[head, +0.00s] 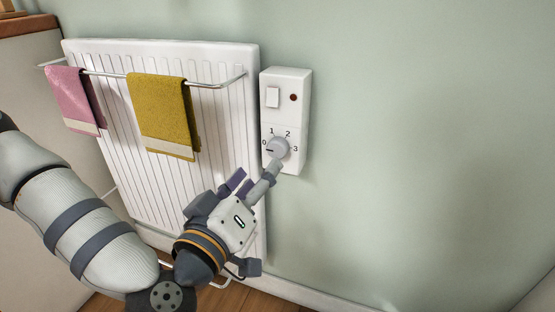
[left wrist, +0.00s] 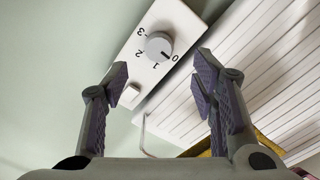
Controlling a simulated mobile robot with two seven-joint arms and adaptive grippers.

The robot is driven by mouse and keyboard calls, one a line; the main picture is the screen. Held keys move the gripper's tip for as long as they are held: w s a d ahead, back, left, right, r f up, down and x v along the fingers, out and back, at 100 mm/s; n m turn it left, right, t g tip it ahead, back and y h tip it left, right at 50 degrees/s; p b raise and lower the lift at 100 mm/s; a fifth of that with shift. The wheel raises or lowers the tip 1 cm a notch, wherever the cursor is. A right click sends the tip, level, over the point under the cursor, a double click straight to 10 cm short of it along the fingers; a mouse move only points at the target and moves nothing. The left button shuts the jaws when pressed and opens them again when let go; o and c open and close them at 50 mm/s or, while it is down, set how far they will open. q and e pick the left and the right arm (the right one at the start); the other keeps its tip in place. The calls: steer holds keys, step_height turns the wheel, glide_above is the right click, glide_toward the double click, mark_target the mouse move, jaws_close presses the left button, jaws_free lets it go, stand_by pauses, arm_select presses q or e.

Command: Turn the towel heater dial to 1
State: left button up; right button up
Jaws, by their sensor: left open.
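The towel heater dial (head: 277,148) is a round grey knob on the lower part of a white control box (head: 303,112), with 0, 1, 2 and 3 printed around it. Its dark mark points at or close to 0. The dial (left wrist: 157,44) also shows in the left wrist view, beyond the gap between my fingertips. My left gripper (head: 256,179) is open and empty, just below the dial in the head view. Its two fingers (left wrist: 162,77) are spread apart with purple pads and appear clear of the dial. My right gripper is not in view.
A white ribbed radiator (head: 215,120) stands left of the box. Its rail (head: 210,86) carries a pink towel (head: 72,95) and a mustard towel (head: 163,112). Green wall (head: 430,130) to the right is bare.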

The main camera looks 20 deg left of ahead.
mark_target(275, 151)
arm_select(q)
steer(key=w+b, duration=0.1)
steer(key=w, duration=0.6)
steer(key=shift+w+d, duration=0.15)
steer(key=shift+r, duration=0.1)
steer(key=shift+c, duration=0.2)
steer(key=c, duration=1.1)
